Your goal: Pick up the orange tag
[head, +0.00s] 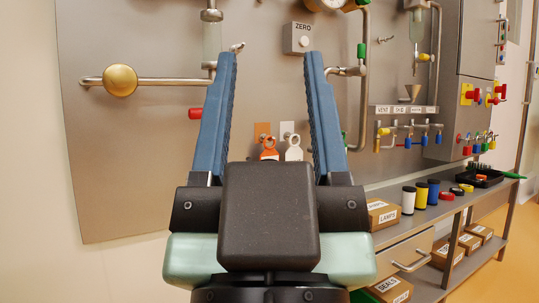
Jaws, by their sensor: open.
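The orange tag (269,155) hangs on the grey metal panel, low and near the middle of the picture. It has a pale ring at its top, and an orange plate (262,129) is behind it. A similar white tag (293,154) hangs just to its right. My gripper (270,57) is open and empty, its two blue fingers spread wide and pointing up the picture. Both tags appear between the fingers, beyond them. My gripper's dark body hides the panel below, and perhaps the tags' lower ends. I cannot tell the distance to the tag.
The panel (120,170) carries a brass knob (120,80), a red-ended fitting (195,113), a ZERO box (298,39) and pipes with coloured valves. A shelf bench (435,209) at right holds several jars, boxes and a black tray (479,178).

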